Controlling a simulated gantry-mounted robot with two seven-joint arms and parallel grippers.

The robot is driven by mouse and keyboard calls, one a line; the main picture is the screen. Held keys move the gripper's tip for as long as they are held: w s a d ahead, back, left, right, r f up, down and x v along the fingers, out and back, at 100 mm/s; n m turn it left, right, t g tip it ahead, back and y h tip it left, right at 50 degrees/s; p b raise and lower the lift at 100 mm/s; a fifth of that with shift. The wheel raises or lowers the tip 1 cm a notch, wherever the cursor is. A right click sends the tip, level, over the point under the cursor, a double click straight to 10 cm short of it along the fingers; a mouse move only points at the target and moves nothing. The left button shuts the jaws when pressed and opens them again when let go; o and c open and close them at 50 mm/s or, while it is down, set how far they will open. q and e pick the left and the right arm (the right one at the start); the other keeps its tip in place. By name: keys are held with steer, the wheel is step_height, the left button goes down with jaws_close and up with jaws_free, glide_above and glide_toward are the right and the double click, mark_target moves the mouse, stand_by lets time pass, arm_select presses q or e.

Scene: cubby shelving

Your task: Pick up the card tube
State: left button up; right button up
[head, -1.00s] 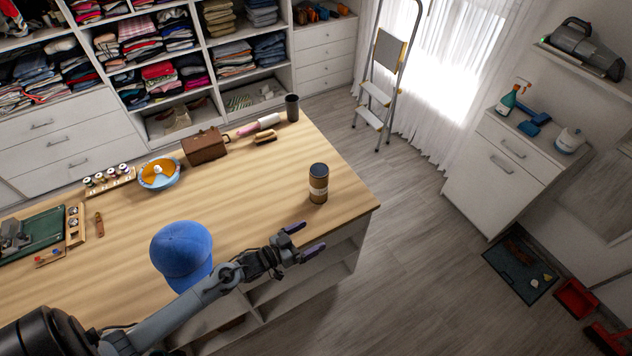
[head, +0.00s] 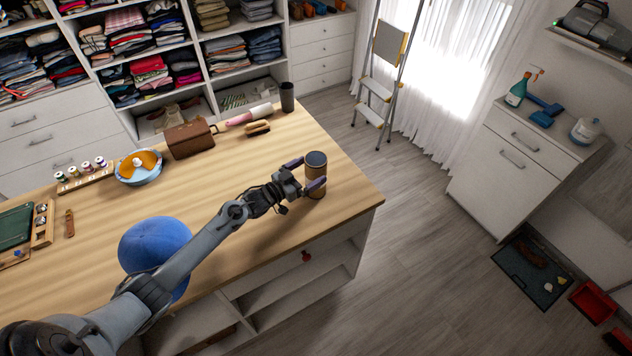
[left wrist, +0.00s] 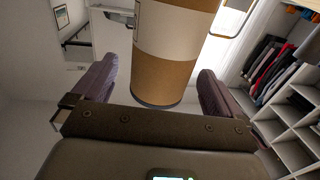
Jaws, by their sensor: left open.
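The card tube (head: 316,172) is a brown cylinder with a dark lid and a pale band. It stands upright near the right end of the wooden island top. My left gripper (head: 305,174) is open, with its purple-padded fingers on either side of the tube. In the left wrist view the tube (left wrist: 164,75) stands between the two fingers (left wrist: 160,95), with a visible gap on each side. Part of the tube's lower side is hidden by the near finger in the head view. My right gripper is not in view.
A brown case (head: 190,139), a brush (head: 257,128), a pink-ended roll (head: 249,115) and a dark cup (head: 287,97) stand along the far edge. The top around the tube is clear.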

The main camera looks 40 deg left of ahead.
mark_target(324, 162)
arm_select(q)
steer(key=shift+w+f+b, duration=0.25)
steer(key=shift+w+b, duration=0.1)
steer(key=shift+b, duration=0.15)
steer(key=b+x, duration=0.4)
steer(key=shift+w, duration=0.3)
steer(key=c, duration=1.2)
steer(key=shift+r, duration=0.15)
steer(key=shift+c, duration=0.2)
